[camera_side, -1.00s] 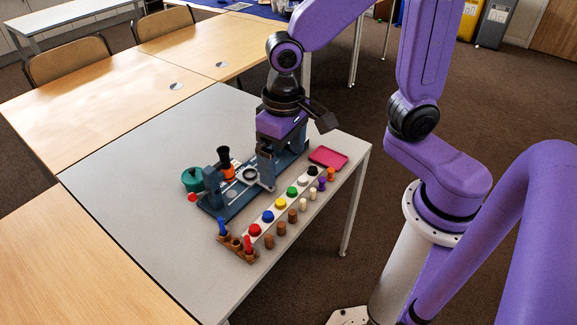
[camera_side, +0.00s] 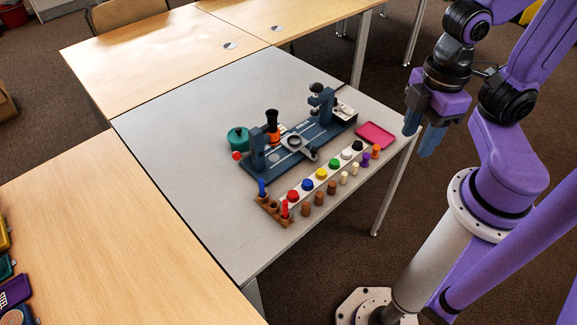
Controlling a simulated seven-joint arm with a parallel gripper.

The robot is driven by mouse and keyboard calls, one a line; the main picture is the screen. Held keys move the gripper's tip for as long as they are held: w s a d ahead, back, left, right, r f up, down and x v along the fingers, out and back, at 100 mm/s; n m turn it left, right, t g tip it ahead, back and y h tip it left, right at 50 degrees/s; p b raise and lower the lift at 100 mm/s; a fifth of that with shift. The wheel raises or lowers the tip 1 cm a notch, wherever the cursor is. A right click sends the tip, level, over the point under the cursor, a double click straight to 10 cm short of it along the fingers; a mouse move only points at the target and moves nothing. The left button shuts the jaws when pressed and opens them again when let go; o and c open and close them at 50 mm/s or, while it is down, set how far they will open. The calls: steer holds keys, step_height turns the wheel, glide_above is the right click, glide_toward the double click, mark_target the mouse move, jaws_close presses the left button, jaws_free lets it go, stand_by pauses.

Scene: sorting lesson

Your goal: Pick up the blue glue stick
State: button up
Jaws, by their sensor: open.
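A small upright blue stick (camera_side: 262,188), which looks like the blue glue stick, stands in the left end of a brown wooden holder (camera_side: 273,207) near the table's front-left corner. A red stick (camera_side: 285,208) stands at the holder's other end. My gripper (camera_side: 421,143) is at the right, off the table's right edge, pointing down. Its two fingers are apart with nothing between them. It is far from the blue stick and does not touch it.
A white strip (camera_side: 326,176) with several coloured knobs runs right of the holder, with several pegs before it. A blue-grey fixture (camera_side: 300,142) stands behind. A green pot (camera_side: 238,138) and a pink tray (camera_side: 375,134) lie at its sides. The grey table's left part (camera_side: 180,130) is clear.

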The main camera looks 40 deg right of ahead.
steer(key=m, duration=2.5)
glide_above(261, 180)
step_height(261, 180, down, 11)
steer(key=f, duration=1.1)
steer(key=shift+s+a+f, duration=0.1)
steer(key=shift+a+f, duration=0.1)
steer(key=shift+d+f, duration=0.2)
steer(key=shift+f, duration=2.55)
jaws_close()
